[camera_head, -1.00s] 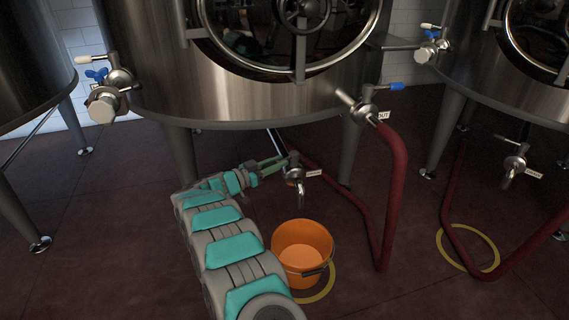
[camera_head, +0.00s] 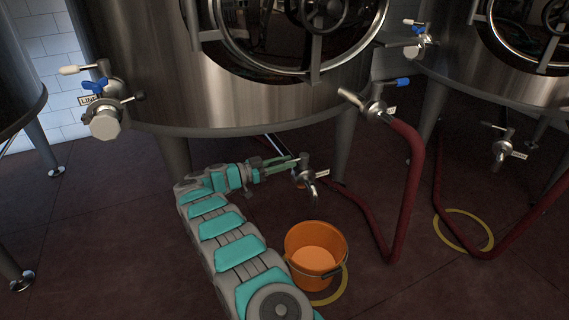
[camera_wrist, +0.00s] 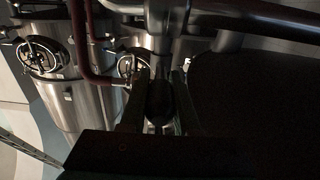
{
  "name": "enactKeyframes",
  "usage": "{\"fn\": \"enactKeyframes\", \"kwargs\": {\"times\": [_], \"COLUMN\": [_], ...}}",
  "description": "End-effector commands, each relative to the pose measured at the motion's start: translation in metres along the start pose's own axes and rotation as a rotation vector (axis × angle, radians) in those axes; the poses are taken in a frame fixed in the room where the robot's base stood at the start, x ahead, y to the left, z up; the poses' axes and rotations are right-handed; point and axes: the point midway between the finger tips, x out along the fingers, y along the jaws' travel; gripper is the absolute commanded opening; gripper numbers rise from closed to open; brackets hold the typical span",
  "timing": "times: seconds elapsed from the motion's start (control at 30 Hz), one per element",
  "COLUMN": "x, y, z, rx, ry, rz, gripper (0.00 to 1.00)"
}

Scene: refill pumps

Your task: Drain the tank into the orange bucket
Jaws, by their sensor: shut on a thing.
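The steel tank (camera_head: 220,90) stands on legs in the middle of the head view. Its drain valve (camera_head: 306,176) hangs low under the tank, with a spout bent downward. The orange bucket (camera_head: 315,268) stands on the floor below the spout, with a yellow ring beneath it. No stream shows from the spout. My gripper (camera_head: 290,164) reaches the valve from the left and is shut on its handle. In the wrist view a dark rounded handle grip (camera_wrist: 160,103) lies between the two fingers. The fingers hide part of the handle.
A dark red hose (camera_head: 414,180) runs from the outlet valve (camera_head: 372,107) to the floor right of the bucket. A blue-handled valve (camera_head: 104,110) is on the tank's left. Another tank (camera_head: 520,85) with its own drain valve stands at right.

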Motion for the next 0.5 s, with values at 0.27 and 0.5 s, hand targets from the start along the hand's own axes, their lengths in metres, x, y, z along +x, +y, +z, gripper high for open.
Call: {"fn": "enactKeyframes", "kwargs": {"times": [0.27,0.5], "x": [0.0005,0.0003], "y": [-0.0022,-0.0014], "z": [-0.0038,-0.0023], "rx": [0.005,0.003], "ry": [0.004,0.002], "rz": [-0.006,-0.004], "gripper": [0.41,0.6]}}
